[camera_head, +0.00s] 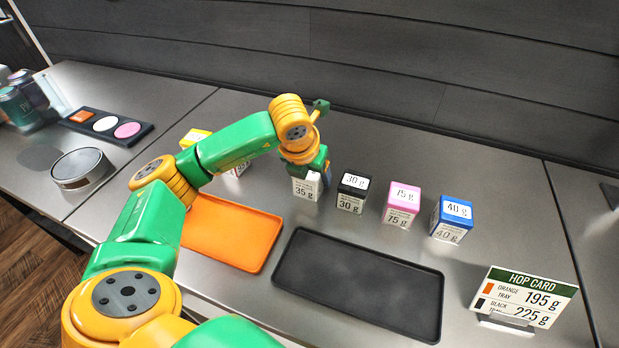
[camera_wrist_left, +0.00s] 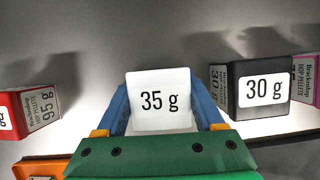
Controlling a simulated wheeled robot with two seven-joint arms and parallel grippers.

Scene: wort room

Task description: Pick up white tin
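The white tin (camera_head: 306,187), marked 35 g, stands upright on the steel counter behind the gap between the two trays. My left gripper (camera_head: 308,170) reaches down over it from above. In the left wrist view the tin's white labelled top (camera_wrist_left: 160,95) lies between the two blue fingers (camera_wrist_left: 162,105), one on each side and very close. Whether they press on it cannot be told. The tin's far side is hidden. My right gripper is not in view.
A black tin (camera_head: 351,193), a pink tin (camera_head: 401,204) and a blue tin (camera_head: 452,218) stand to the right. A red tin (camera_wrist_left: 35,110) stands left in the wrist view. A hop card (camera_head: 525,297) stands front right.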

